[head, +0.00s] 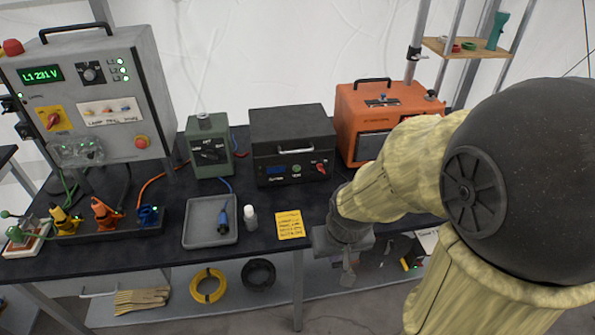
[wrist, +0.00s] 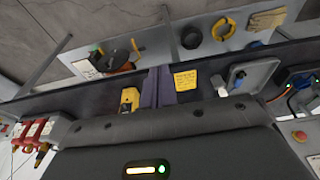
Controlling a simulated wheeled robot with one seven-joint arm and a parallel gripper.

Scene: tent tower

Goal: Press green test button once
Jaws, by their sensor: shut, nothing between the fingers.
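The green test button (head: 297,169) is a small round button on the front of a black box (head: 292,128) with a carry handle, in the head view. It sits between a small blue display and a red switch (head: 321,169). The button does not show in the wrist view. My gripper (head: 348,277) is shut and empty, pointing down near the table's front edge. It is in front of and to the right of the box, well apart from the button. Its closed fingers (wrist: 157,88) also show in the wrist view, beside the yellow note (wrist: 185,80).
The yellow note (head: 290,224), a white bottle (head: 251,217) and a grey tray (head: 211,238) lie left of my gripper. A green unit (head: 208,145) stands left of the box, an orange case (head: 384,105) right. Bare dark tabletop (head: 275,197) lies before the box.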

